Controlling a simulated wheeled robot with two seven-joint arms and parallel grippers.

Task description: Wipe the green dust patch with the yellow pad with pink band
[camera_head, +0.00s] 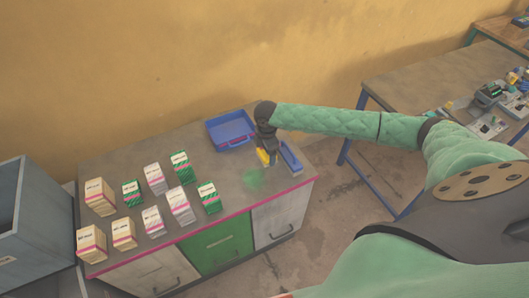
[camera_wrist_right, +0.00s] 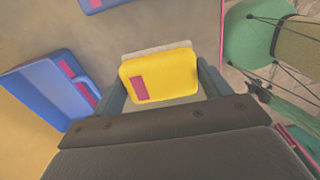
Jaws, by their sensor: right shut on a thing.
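The yellow pad with pink band (camera_head: 262,157) is held in my right gripper (camera_head: 268,156), over the right part of the grey-topped cabinet. In the right wrist view the yellow pad (camera_wrist_right: 165,75) sits between the two fingers, its pink band (camera_wrist_right: 139,88) on the left of the face turned to the camera. A pale layer shows along its far edge. The green dust patch (camera_head: 256,180) lies on the worktop, just in front of the pad in the head view. I cannot tell whether the pad touches the worktop. My left gripper is not in view.
An empty blue tray (camera_head: 231,142) stands behind the gripper, to its left. A long blue holder (camera_head: 290,158) lies close to its right. Several upright boxes (camera_head: 179,206) fill the left side. The worktop's pink front edge (camera_head: 250,208) is near the patch.

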